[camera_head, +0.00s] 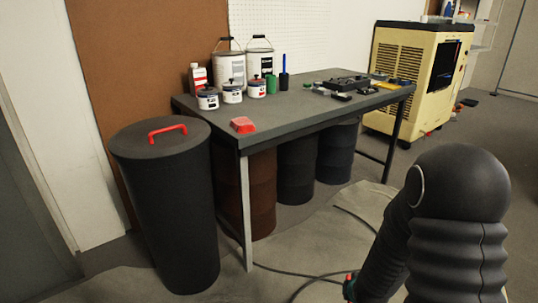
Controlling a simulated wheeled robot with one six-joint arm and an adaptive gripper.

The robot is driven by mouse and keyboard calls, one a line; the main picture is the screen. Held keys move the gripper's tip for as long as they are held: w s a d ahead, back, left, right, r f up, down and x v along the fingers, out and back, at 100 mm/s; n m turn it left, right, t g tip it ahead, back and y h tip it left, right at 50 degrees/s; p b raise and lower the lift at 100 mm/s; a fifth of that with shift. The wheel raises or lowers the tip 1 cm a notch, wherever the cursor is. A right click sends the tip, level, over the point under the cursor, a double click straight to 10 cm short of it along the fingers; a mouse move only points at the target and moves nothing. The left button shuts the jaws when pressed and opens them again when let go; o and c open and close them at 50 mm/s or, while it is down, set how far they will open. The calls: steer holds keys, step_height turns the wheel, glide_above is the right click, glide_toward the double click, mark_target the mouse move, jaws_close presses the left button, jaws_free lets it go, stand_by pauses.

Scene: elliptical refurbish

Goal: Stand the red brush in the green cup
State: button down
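I cannot make out a red brush for certain. A red block-like thing (242,124) lies near the bench's front left corner; its shape is not clearly a brush. My arm fills the lower right, well in front of the bench. A small dark part with green and red edges shows at the arm's lower left, perhaps at my gripper. Its fingers cannot be made out, nor whether they hold anything.
A dark cup (284,83) holds a blue-handled thing. Paint cans (229,69), jars (208,99) and a bottle crowd the back left of the workbench (300,110). Dark parts (346,83) lie at right. A lidded bin (165,210) stands left; drums stand underneath. Cables cross the floor.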

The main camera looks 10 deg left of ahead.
steer(key=w+a+r+n+t+y+b, duration=0.1)
steer(key=w+a+r+n+t+y, duration=0.15)
steer(key=w+a+r, duration=0.9)
steer(key=w+a+r+n+t+y+b, duration=0.1)
steer(key=w+a+r+n+t+y, duration=0.2)
steer(key=w+a+r, duration=0.85)
steer(key=s+a+r+n+y, duration=0.1)
steer(key=a+r+y, duration=0.3)
steer(key=r, duration=0.9)
steer(key=s+a+r+n+t+y, duration=0.1)
steer(key=s+a+r+y, duration=0.2)
steer(key=r, duration=1.1)
steer(key=s+a+r+n+t+y, duration=0.1)
steer(key=s+a+r+y, duration=0.2)
steer(key=a+r, duration=0.5)
steer(key=shift+s+a+r+n+y+b, duration=0.15)
steer(key=shift+s+r+n+y+b, duration=0.5)
steer(key=shift+r, duration=2.3)
